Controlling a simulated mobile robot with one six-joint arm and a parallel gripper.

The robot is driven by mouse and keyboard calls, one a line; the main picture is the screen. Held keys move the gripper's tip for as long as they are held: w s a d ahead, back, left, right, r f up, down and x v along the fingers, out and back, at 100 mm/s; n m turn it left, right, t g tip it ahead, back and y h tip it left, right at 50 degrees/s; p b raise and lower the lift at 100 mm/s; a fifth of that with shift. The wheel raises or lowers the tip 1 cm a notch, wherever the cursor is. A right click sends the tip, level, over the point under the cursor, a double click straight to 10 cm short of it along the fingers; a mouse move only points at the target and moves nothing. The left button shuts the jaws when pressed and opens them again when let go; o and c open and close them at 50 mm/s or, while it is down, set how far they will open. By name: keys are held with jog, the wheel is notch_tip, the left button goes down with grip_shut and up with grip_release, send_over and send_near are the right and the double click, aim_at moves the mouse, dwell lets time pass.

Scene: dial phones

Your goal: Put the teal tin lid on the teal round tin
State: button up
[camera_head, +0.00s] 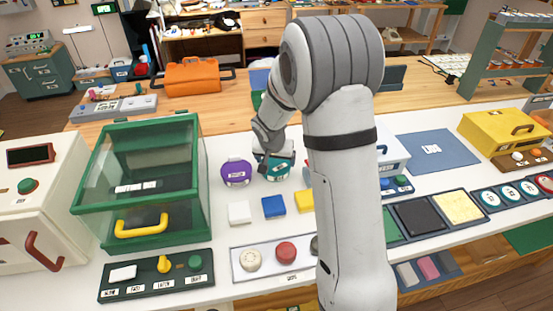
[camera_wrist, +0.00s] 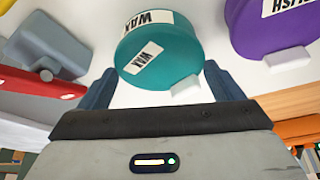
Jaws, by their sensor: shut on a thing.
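The teal tin lid (camera_wrist: 170,66), a round piece with a white WAX label and a pale tab on its rim, sits between the fingers of my gripper (camera_wrist: 165,85) in the wrist view. My gripper is shut on it. The teal round tin (camera_wrist: 186,28), with its own WAX label, shows directly behind the lid. Lid and tin overlap closely; I cannot tell whether the lid is seated. In the head view the teal tin (camera_head: 279,171) stands on the white counter, partly hidden by my gripper (camera_head: 267,150).
A purple tin (camera_head: 236,173) stands close to the left of the teal tin. White (camera_head: 239,213), blue (camera_head: 273,207) and yellow (camera_head: 304,201) blocks lie in front. A green glass-sided box (camera_head: 140,185) stands further left. My arm hides part of the counter to the right.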

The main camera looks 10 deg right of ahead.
jog(key=o, duration=0.8)
jog(key=shift+c, duration=0.2)
jog(key=shift+r, duration=0.1)
jog(key=v, duration=1.2)
jog(key=s+d+r+n, duration=0.1)
jog(key=s+r+n, duration=0.1)
jog(key=s, duration=1.1)
jog(key=s+d+r+n+g+y, duration=0.1)
jog(key=s+r+n, duration=0.1)
jog(key=s, duration=1.1)
jog(key=shift+d+r+n+y, duration=0.25)
jog(key=shift+n+y, duration=0.05)
